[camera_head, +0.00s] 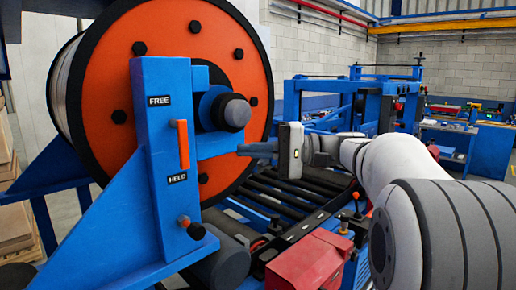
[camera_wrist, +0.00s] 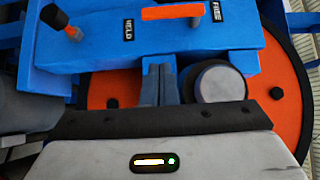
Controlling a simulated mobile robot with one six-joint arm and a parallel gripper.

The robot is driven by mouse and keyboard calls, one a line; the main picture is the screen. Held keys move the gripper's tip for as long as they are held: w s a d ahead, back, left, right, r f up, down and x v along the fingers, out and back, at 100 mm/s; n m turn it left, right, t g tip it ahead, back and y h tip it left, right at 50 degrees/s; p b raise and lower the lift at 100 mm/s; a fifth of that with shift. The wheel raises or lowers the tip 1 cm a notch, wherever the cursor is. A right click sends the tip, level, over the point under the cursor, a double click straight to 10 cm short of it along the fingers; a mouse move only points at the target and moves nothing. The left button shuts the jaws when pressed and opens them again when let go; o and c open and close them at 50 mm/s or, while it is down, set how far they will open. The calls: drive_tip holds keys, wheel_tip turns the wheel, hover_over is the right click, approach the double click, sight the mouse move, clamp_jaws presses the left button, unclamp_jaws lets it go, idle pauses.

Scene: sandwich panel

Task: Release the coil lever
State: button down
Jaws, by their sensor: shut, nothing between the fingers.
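A blue post (camera_head: 155,100) stands in front of the big orange coil disc. It has a FREE label (camera_head: 158,100) above, a HELD label (camera_head: 177,178) below, and an orange strip (camera_head: 183,145) between them. The lever (camera_head: 190,228), a short dark rod with a black knob and some orange at its base, sticks out below HELD. In the wrist view the lever (camera_wrist: 63,22) is at the upper left, beyond HELD. My gripper (camera_head: 242,150) is shut and empty, right of the post and above the lever's height. Its fingers (camera_wrist: 160,85) point toward the post's edge, well apart from the lever.
The orange coil disc (camera_head: 120,60) carries a dark round hub (camera_head: 232,112) close to my fingers. A roller bed (camera_head: 290,190) and a red box (camera_head: 308,262) lie below my arm. A blue frame machine (camera_head: 350,95) and a workbench (camera_head: 445,140) stand behind.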

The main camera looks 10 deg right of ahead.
sight(179, 144)
drive_tip(key=a, duration=0.3)
drive_tip(key=a+p, duration=0.1)
drive_tip(key=a, duration=0.2)
drive_tip(key=s+a, duration=0.1)
drive_tip(key=a, duration=0.2)
drive_tip(key=shift+a+p, duration=0.1)
drive_tip(key=shift+p, duration=0.25)
drive_tip(key=shift+s, duration=0.1)
drive_tip(key=shift+f, duration=0.15)
drive_tip(key=shift+b, duration=0.35)
